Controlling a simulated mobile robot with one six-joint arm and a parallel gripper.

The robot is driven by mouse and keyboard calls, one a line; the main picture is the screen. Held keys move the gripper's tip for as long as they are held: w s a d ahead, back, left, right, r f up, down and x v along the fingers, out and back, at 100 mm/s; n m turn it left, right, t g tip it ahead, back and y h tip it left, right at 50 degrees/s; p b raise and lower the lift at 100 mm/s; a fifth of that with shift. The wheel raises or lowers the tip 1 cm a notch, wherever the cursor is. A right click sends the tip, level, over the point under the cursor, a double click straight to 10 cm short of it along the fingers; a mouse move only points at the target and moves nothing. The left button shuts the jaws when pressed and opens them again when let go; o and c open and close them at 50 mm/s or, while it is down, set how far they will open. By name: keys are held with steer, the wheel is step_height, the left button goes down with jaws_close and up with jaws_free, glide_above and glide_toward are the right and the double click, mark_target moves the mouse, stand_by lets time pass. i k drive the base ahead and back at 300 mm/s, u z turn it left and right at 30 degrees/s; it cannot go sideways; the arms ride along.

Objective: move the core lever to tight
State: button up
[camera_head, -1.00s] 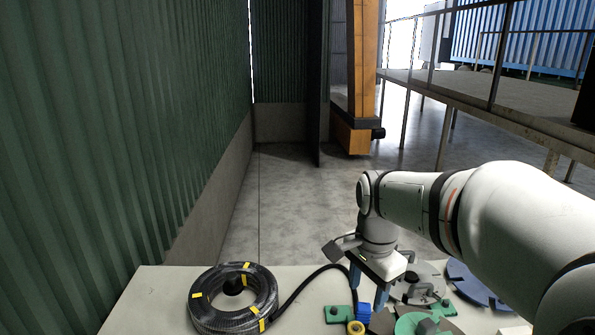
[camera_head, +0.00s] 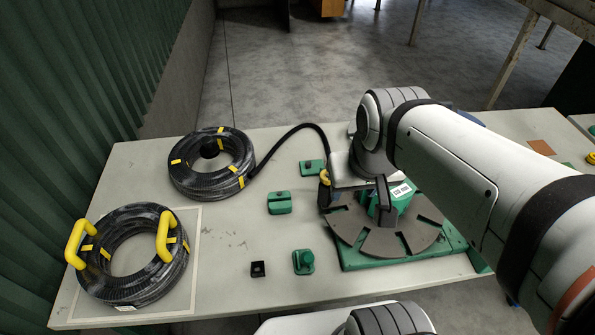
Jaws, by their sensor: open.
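A green winder core with a white label (camera_head: 403,191) stands on a grey slotted disc (camera_head: 364,238). I cannot read a tight mark or tell the lever's setting. My gripper (camera_head: 358,181) is at the far-left side of the core, under my wrist. It is open.
A black hose coil (camera_head: 191,183) lies at the back left; its free end runs to a yellow ring (camera_head: 324,177) by the disc. A yellow-handled coil (camera_head: 155,281) sits front left.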

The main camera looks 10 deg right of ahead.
mark_target(307, 258)
steer(key=z, duration=0.05)
steer(key=k, duration=1.55)
steer(key=u, duration=0.5)
steer(key=i, duration=1)
steer(key=u, duration=0.1)
